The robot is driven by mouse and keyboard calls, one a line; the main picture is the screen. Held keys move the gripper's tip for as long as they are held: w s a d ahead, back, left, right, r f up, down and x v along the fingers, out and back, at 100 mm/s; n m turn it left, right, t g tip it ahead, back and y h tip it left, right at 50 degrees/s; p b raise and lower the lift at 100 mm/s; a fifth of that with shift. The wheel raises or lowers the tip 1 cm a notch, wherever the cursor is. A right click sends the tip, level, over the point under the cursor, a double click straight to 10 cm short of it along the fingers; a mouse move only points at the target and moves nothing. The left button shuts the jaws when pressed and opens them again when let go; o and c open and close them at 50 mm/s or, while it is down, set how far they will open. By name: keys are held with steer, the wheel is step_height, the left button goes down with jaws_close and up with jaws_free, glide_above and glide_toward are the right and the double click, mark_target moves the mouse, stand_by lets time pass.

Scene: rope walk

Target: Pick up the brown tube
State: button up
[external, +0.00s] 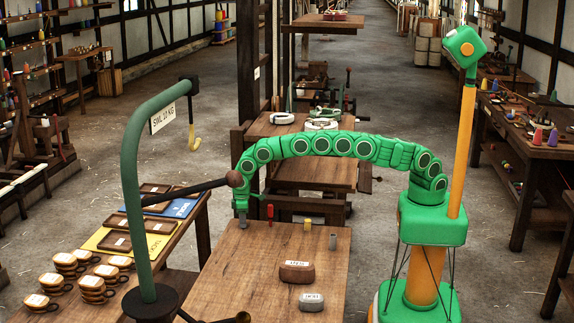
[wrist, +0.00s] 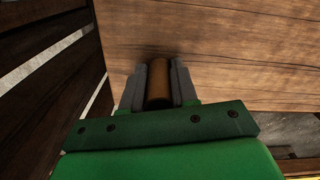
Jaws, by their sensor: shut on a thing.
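The brown tube (wrist: 159,84) is between the two grey fingers of my gripper (wrist: 158,88) in the wrist view. The fingers touch it on both sides, so my gripper is shut on it. In the external view my gripper (external: 242,218) points down at the far left corner of the wooden table (external: 230,275). The tube is too small there to make out clearly. I cannot tell whether its lower end touches the table.
A labelled brown block (external: 297,272) and a grey block (external: 311,301) lie nearer. A green curved post (external: 130,190) rises at left. The table's middle left is clear.

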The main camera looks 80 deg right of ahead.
jaws_close()
